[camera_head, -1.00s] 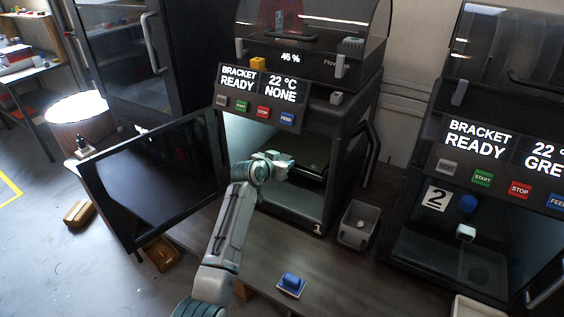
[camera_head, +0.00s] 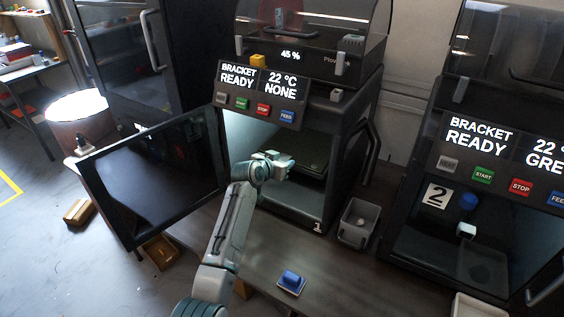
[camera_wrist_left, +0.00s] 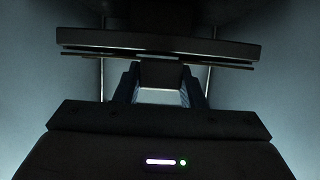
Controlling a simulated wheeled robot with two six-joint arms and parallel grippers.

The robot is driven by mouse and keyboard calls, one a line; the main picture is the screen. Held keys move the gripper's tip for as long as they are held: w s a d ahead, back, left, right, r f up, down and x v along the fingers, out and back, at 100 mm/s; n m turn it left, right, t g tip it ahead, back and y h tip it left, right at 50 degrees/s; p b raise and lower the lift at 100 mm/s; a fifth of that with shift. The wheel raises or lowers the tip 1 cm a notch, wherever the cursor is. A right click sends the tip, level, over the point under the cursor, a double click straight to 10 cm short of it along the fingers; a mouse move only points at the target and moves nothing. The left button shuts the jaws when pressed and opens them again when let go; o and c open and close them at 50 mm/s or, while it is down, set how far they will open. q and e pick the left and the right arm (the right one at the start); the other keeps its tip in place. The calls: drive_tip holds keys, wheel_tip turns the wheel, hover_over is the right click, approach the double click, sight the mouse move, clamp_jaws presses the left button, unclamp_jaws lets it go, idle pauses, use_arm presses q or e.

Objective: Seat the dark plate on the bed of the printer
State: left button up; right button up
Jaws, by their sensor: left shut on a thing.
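The dark plate (camera_head: 308,150) is inside the open chamber of printer 1 (camera_head: 290,208), roughly flat. My left gripper (camera_head: 280,163) reaches in through the doorway and is shut on the plate's near edge. In the left wrist view my left gripper (camera_wrist_left: 160,88) closes on a small dark tab at the middle of a thin dark edge (camera_wrist_left: 210,63). A thicker dark slab (camera_wrist_left: 160,41) lies very close along that edge. The bed is hard to tell from the plate in the dark, and I cannot tell whether they touch. My right gripper is not in view.
Printer 1's door (camera_head: 155,180) stands open on the left, beside my left arm. Printer 2 (camera_head: 470,255) is at the right.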

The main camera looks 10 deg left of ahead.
use_arm(q)
drive_tip(key=shift+f, duration=0.25)
idle(0.4)
drive_tip(key=o, duration=1.3)
drive_tip(key=shift+f, duration=0.1)
drive_tip(key=shift+s, duration=0.1)
